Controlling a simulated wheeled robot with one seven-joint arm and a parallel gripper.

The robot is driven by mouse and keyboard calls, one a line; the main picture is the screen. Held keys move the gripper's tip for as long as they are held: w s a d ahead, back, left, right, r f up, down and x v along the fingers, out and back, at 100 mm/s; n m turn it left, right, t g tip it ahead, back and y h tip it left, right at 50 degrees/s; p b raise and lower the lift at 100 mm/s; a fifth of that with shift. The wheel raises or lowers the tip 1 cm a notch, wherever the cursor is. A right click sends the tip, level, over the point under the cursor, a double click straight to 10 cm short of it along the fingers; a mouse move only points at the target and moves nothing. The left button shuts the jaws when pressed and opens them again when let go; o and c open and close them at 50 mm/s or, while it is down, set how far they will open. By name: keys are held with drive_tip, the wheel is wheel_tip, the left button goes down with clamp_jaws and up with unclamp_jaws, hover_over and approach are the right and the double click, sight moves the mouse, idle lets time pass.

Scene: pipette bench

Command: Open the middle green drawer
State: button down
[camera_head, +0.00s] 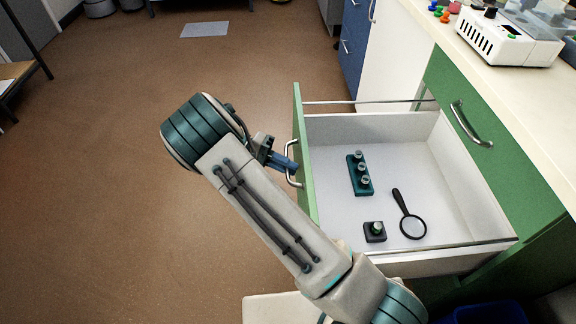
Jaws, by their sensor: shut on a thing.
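The middle green drawer (304,150) is pulled far out from the green cabinet (508,165), with its white inside (400,165) in plain view. Its silver bow handle (291,163) is on the outer side of the green front. My gripper (288,163) is at this handle, shut on it, with its blue fingers reaching in from the left. The fingertips are small and partly merge with the handle in this view.
In the drawer lie a teal rack with vials (360,176), a magnifying glass (411,222) and a small dark block (375,232). Another drawer handle (471,126) is above. A white device (510,38) stands on the counter (510,90). Brown floor (100,200) is clear at left.

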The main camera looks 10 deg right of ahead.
drive_tip(key=shift+a, duration=0.1)
drive_tip(key=c, duration=1.5)
unclamp_jaws()
drive_tip(key=p+v, duration=0.3)
drive_tip(key=v, duration=0.9)
drive_tip(key=shift+p, duration=0.4)
drive_tip(key=shift+r, duration=0.1)
